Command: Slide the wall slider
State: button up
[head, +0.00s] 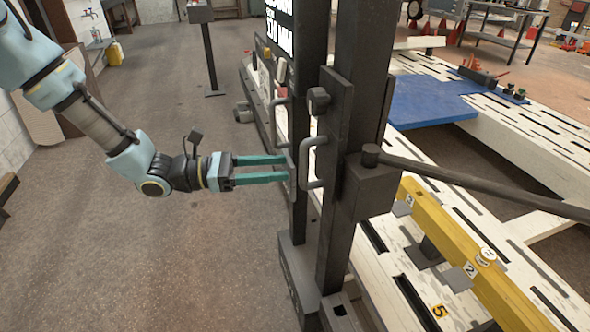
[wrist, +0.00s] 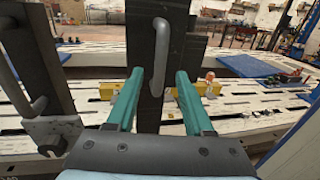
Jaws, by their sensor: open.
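My gripper (head: 288,168) has two long teal fingers, open and apart, pointing right at the dark upright posts in the head view. In the wrist view the open fingers (wrist: 160,72) stand either side of a dark post (wrist: 148,118) bearing a grey bar handle (wrist: 162,50). The handle shows between and above the fingertips; nothing is seen gripped, and I cannot tell whether they touch the post. In the head view one bar handle (head: 306,165) is on the nearer post (head: 341,215) and another (head: 273,125) is farther back. I cannot tell which part is the wall slider.
A long dark bar (head: 480,183) runs right from the nearer post. A yellow beam (head: 466,248) lies on the slotted white bench (head: 392,285), with a blue plate (head: 415,102) behind. The floor (head: 190,265) below my arm is clear.

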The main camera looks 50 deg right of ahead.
jog(key=v, duration=0.5)
jog(key=shift+b, duration=0.35)
jog(key=w+a+m+t+y, duration=0.3)
jog(key=w+a+t+y, duration=0.1)
jog(key=a, duration=0.9)
jog(key=w+a+r+m+t+y, duration=0.1)
jog(key=w+a+m+t+y, duration=0.2)
jog(key=a, duration=1.1)
jog(key=w+a+r+m+t+y, duration=0.1)
jog(key=w+a+m+t+y, duration=0.2)
jog(key=a, duration=1.1)
jog(key=w+t+y, duration=0.2)
jog(key=w+t, duration=0.2)
jog(key=w, duration=0.2)
jog(key=shift+w+r+m+t+p, duration=0.15)
jog(key=shift+r+m+t+p, duration=0.15)
jog(key=shift+m+t, duration=0.1)
